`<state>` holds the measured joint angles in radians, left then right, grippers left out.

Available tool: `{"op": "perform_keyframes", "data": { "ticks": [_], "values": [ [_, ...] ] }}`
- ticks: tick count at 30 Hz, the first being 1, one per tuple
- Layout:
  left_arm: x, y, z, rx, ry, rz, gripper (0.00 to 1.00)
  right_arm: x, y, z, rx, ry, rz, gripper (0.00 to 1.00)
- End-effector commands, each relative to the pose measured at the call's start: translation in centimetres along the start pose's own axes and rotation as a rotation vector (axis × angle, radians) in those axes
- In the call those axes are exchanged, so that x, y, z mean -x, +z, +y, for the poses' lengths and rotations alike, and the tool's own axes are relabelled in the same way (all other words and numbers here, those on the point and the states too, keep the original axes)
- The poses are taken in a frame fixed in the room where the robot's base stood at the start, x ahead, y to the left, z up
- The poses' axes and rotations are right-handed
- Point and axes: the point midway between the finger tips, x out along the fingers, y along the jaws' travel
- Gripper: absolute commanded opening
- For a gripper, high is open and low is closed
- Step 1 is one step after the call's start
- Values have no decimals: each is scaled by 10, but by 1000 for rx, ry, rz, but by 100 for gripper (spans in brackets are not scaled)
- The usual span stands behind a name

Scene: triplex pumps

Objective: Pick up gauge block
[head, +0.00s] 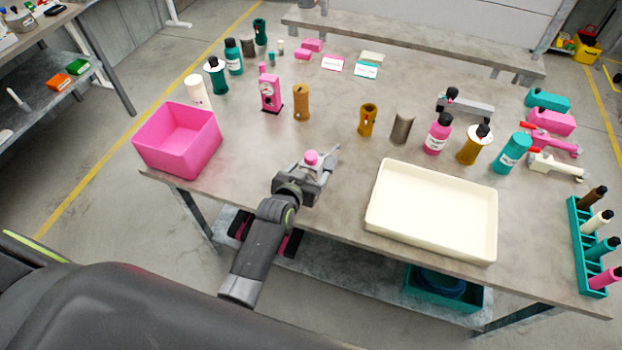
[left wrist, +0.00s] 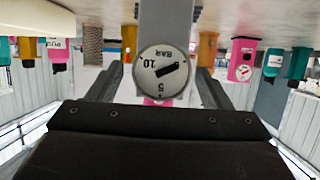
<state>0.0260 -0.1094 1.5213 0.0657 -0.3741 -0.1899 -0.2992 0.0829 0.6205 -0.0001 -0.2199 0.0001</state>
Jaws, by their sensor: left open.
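A grey gauge block with a round white dial marked in BAR (left wrist: 163,72) stands close in front of my left gripper in the left wrist view, which is upside down. In the head view its pink top (head: 311,157) shows at the left gripper (head: 322,168), and the rest is mostly hidden by the gripper. The two fingers, also in the left wrist view (left wrist: 160,85), are apart, one on each side of the block. I cannot tell whether either touches it. A second, pink block with a dial (head: 270,94) stands farther back. My right gripper is not in view.
A pink bin (head: 178,140) stands left of the gripper, and a cream tray (head: 432,253) lies to its right at the table's front edge. Several bottles and cylinders stand farther back. A teal rack (head: 585,235) is at the right. The tabletop behind the gripper is fairly clear.

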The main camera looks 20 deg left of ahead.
Motion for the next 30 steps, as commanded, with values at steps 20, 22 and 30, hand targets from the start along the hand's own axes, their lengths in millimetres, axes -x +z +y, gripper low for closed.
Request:
{"op": "perform_keyframes", "data": {
  "ticks": [20, 22, 30],
  "values": [
    [-29, 0, -1, 1, 0, -1, 64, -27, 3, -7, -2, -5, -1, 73],
    [-29, 1, -1, 1, 0, -1, 54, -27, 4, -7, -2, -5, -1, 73],
    [-29, 1, 0, 1, 0, -1, 19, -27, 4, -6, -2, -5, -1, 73]
  ]
}}
